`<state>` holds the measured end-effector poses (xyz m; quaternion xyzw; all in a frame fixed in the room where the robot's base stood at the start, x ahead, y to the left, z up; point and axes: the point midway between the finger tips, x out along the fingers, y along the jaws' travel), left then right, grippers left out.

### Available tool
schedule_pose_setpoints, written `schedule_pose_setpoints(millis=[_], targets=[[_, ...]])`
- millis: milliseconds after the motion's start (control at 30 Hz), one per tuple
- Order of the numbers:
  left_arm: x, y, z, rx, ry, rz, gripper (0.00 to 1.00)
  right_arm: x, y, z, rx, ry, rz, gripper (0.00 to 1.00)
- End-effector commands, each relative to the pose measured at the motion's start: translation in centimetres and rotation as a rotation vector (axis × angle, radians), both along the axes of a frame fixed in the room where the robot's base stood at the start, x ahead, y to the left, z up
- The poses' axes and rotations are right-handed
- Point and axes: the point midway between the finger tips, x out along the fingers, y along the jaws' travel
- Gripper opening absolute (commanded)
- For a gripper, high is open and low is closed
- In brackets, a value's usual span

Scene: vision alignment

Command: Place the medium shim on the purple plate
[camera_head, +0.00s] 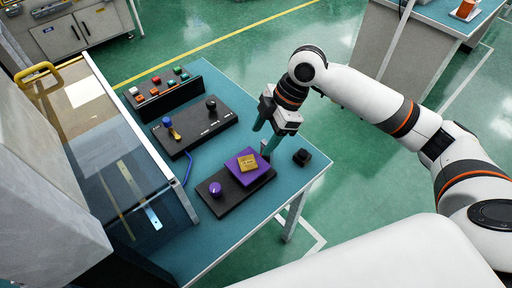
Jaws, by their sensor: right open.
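The purple plate (262,173) sits on a dark base at the front right of the teal table. A gold-yellow square piece (248,162), seemingly the medium shim, lies on top of the plate, slightly turned. My right gripper (264,143) is open, with its teal fingers pointing down just behind and right of the gold piece. It looks empty, and no contact with the piece can be made out. My left gripper is out of view.
A small black block (302,157) sits right of the plate near the table edge. The dark base has a purple knob (215,188). Behind are a dark control box (195,127) with levers and a button panel (165,92). A glass-covered machine (130,170) stands at left.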

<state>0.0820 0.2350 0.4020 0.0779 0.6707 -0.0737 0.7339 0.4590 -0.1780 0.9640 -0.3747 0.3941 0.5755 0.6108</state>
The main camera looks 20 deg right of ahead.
Motion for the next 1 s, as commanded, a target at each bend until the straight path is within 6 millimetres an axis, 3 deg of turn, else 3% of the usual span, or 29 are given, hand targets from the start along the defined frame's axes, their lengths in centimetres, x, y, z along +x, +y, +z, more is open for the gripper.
schedule_pose_setpoints(millis=[100,300,1000], targets=[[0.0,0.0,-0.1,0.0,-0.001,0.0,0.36,0.0,-0.9,1.9,-0.001,-0.002,0.0,0.61],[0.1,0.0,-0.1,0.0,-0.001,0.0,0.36,-0.1,-1.6,3.5,-0.001,0.0,0.001,0.61],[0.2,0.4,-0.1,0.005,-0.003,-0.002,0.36,-0.1,-1.6,3.6,0.0,0.001,0.0,0.61]])
